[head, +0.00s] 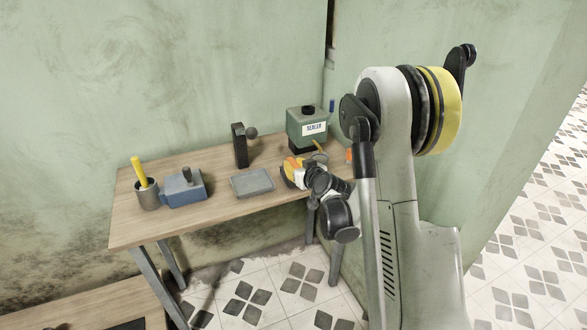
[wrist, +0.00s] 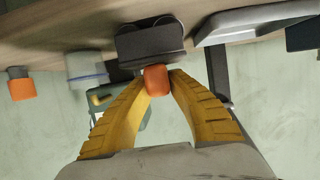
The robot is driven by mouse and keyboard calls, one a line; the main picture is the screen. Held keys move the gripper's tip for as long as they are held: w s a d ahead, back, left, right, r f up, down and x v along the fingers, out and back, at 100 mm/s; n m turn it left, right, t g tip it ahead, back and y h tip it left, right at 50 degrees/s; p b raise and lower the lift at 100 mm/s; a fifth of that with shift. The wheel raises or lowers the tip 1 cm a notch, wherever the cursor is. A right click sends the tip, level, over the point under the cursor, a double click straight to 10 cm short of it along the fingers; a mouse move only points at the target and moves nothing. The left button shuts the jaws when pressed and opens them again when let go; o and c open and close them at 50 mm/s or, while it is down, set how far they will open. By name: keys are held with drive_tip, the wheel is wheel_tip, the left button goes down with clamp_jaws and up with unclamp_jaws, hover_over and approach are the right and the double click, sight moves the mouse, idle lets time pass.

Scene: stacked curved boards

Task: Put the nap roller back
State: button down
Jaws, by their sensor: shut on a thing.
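My gripper (head: 296,170) is low over the right part of the workbench, its yellow fingers in front of the sealer container. In the wrist view my gripper (wrist: 156,84) is shut on a small orange block, which looks like the nap roller's handle (wrist: 156,80). A dark, rounded body (wrist: 150,42) adjoins the orange part at the tabletop; I cannot tell whether it is part of the roller or a holder. In the head view the held thing is mostly hidden by my gripper.
On the workbench (head: 200,224) are a grey tray (head: 252,184), a blue block-like tool (head: 184,190), a cup with a yellow handle (head: 147,194), a black upright stand (head: 239,146) and the green sealer container (head: 306,127). Another orange thing (wrist: 21,84) is off to one side.

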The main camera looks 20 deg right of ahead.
drive_tip(key=shift+r, duration=0.1)
drive_tip(key=shift+s+f, duration=0.1)
drive_tip(key=shift+f, duration=0.5)
drive_tip(key=c, duration=1.4)
unclamp_jaws()
drive_tip(key=shift+o, duration=0.2)
